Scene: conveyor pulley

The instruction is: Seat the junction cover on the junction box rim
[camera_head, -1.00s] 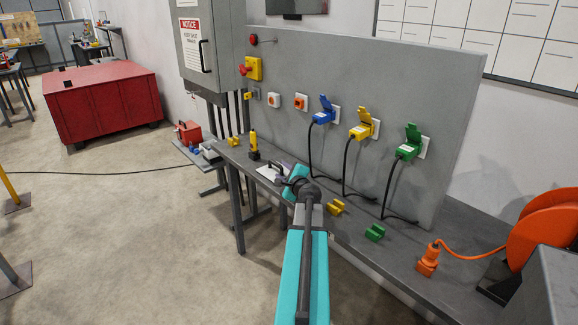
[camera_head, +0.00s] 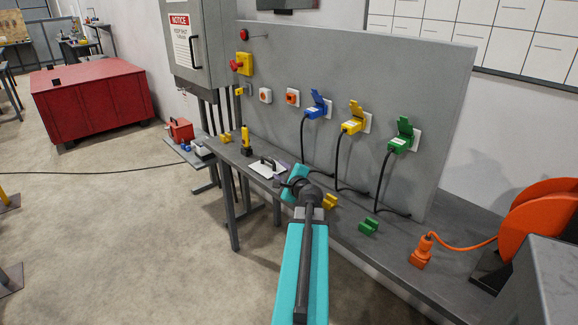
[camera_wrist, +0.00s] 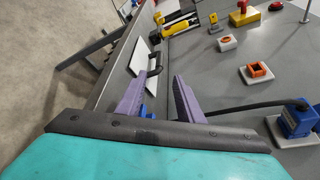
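A white plate with a black bar handle (camera_head: 262,170), which looks like the junction cover, lies on the grey bench near its front edge. In the wrist view the plate (camera_wrist: 139,57) is ahead of my gripper, with the handle at its right side. My gripper (camera_wrist: 160,77) has two purple fingers, spread apart with a clear gap and no object gripped. The handle shows just beyond the fingertips; whether they touch cannot be told. A small blue thing shows between the fingers. In the head view my wrist hides most of the fingers. I cannot make out which thing is the junction box.
A grey upright panel (camera_head: 440,100) stands behind the bench, with blue (camera_head: 316,106), yellow (camera_head: 353,118) and green (camera_head: 402,135) plugs and hanging cables. A yellow tool (camera_head: 245,138) stands left of the plate. A green block (camera_head: 368,226) and orange connector (camera_head: 421,252) lie to the right.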

